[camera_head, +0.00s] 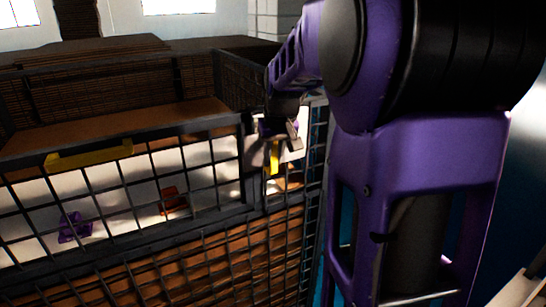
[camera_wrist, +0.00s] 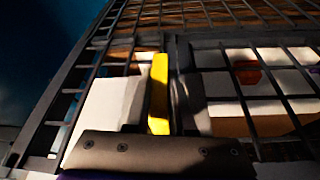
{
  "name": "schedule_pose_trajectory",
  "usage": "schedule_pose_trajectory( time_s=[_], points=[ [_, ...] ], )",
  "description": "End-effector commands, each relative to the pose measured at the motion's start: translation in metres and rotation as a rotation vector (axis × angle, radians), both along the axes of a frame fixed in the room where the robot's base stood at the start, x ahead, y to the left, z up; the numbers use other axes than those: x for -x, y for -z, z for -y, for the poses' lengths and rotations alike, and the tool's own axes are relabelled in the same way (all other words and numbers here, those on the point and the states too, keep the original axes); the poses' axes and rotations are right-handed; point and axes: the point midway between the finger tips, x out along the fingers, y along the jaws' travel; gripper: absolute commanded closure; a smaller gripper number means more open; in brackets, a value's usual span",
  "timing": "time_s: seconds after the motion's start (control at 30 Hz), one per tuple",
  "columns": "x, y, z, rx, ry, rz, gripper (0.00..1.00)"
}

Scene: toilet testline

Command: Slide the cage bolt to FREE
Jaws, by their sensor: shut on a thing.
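The cage bolt (camera_head: 273,157) is a yellow upright bar on the dark cage post, at the right end of the cage front in the head view. In the wrist view the bolt (camera_wrist: 158,92) stands upright at the centre, beside the dark post. My gripper (camera_head: 279,140) is at the upper part of the bolt and shut on it. A dark edge of my gripper (camera_wrist: 150,152) crosses the bottom of the wrist view and hides the lower end of the bolt. I cannot read any FREE mark in either view.
The black mesh cage (camera_head: 215,163) fills the left and middle. A purple thing (camera_head: 75,227) and an orange-red thing (camera_head: 172,200) show behind the mesh. A pale panel (camera_wrist: 105,108) lies left of the bolt.

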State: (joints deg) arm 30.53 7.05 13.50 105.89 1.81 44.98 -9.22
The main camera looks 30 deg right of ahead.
Motion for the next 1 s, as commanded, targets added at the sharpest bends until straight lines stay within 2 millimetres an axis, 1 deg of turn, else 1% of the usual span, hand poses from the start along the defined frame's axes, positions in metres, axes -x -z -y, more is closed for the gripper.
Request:
schedule_pose_trajectory(
  time_s=[0.1,0.17,0.4,0.5,0.8,0.83,0.97,1.0],
  points=[
    [0.0,-0.001,0.0,0.0,0.0,0.001,1.0],
    [-0.001,-0.001,0.004,0.0,0.001,0.001,1.0],
    [-0.002,-0.002,0.047,0.0,0.004,0.002,1.0],
    [-0.003,-0.001,0.058,0.0,0.002,0.002,1.0],
    [-0.003,-0.001,0.062,0.003,0.004,0.005,1.0],
    [-0.002,-0.001,0.062,0.004,0.005,0.005,0.74],
    [-0.002,-0.001,0.062,0.004,0.003,0.004,0.51],
    [-0.002,-0.001,0.061,0.003,0.003,0.004,0.48]
  ],
)
